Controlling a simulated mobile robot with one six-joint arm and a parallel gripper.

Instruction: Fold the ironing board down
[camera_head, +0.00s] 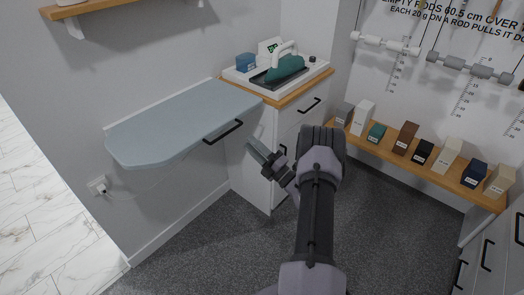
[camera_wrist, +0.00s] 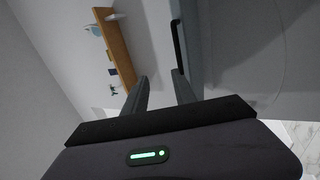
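The ironing board (camera_head: 180,122) is a pale blue-grey panel. It juts out level from the grey wall, with a rounded left end. A black bar handle (camera_head: 223,131) sits at its front edge near the right end. My gripper (camera_head: 257,152) is to the right of the handle and slightly lower in the picture, apart from it. In the wrist view, my two fingers (camera_wrist: 160,80) stand apart with nothing between them. The dark handle (camera_wrist: 177,42) and the board's edge (camera_wrist: 190,35) show beyond the right finger.
A white cabinet (camera_head: 253,150) with a wooden top adjoins the board's right end, bearing a green iron (camera_head: 285,69) on a tray. A wooden shelf (camera_head: 90,7) is on the wall above. A bench (camera_head: 440,177) with several labelled blocks is at right.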

